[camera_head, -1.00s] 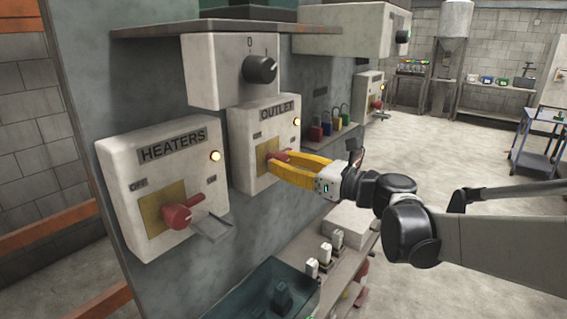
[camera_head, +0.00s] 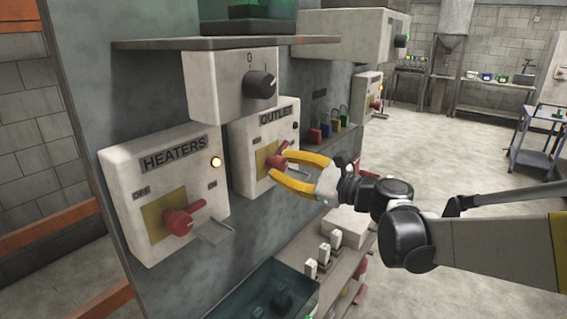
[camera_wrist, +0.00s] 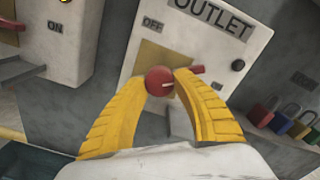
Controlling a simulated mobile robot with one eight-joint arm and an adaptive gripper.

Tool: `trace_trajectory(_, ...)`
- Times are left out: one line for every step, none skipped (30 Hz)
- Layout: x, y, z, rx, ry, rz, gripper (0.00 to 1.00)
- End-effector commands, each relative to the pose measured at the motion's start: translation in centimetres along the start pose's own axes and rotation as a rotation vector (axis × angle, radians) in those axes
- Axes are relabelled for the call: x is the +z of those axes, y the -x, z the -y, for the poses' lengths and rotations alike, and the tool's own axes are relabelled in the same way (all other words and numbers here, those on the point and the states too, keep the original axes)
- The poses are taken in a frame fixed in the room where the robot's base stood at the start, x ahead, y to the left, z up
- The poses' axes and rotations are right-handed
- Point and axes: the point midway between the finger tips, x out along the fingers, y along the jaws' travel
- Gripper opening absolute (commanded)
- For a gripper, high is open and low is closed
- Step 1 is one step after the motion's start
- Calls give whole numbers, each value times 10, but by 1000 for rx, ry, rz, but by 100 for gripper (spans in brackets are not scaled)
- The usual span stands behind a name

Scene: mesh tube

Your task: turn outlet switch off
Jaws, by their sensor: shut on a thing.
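The OUTLET box (camera_head: 240,135) is on the grey wall panel, with a red rotary switch (camera_head: 276,161) on a yellow plate. In the wrist view the round red knob (camera_wrist: 160,83) sits between the yellow fingers of my gripper (camera_wrist: 164,77). Its handle end pokes out to the right behind the right finger. The head view also shows my gripper (camera_head: 279,166) at the switch, one finger above and one below. It is shut on the switch. The OUTLET lamp (camera_head: 295,126) is dark. The OFF label (camera_wrist: 152,24) is at the plate's upper left.
The HEATERS box (camera_head: 165,190) is to the left, with a red switch (camera_head: 180,220) and a lit lamp (camera_head: 215,162). A box with a black dial (camera_head: 261,85) is above. Coloured padlocks (camera_head: 327,131) hang to the right. A shelf with equipment is below.

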Motion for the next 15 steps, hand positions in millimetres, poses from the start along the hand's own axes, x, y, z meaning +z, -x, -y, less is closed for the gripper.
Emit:
trace_trajectory(1, 0, 1, 0, 42, 0, 3)
trace_trajectory(1, 0, 1, 0, 71, 0, 3)
trace_trajectory(1, 0, 2, 0, 109, 0, 3)
trace_trajectory(1, 0, 2, 0, 137, 0, 3)
trace_trajectory(1, 0, 2, 0, 166, 0, 3)
trace_trajectory(1, 0, 2, 0, 204, 0, 3)
trace_trajectory(1, 0, 2, 0, 232, 0, 3)
trace_trajectory(1, 0, 2, 0, 261, 0, 3)
trace_trajectory(1, 0, 2, 0, 298, 0, 3)
trace_trajectory(1, 0, 2, 0, 327, 0, 3)
trace_trajectory(1, 0, 2, 0, 356, 0, 3)
trace_trajectory(1, 0, 2, 0, 393, 0, 3)
trace_trajectory(1, 0, 2, 0, 422, 0, 3)
trace_trajectory(1, 0, 2, 0, 450, 0, 3)
trace_trajectory(1, 0, 2, -1, 488, 0, 3)
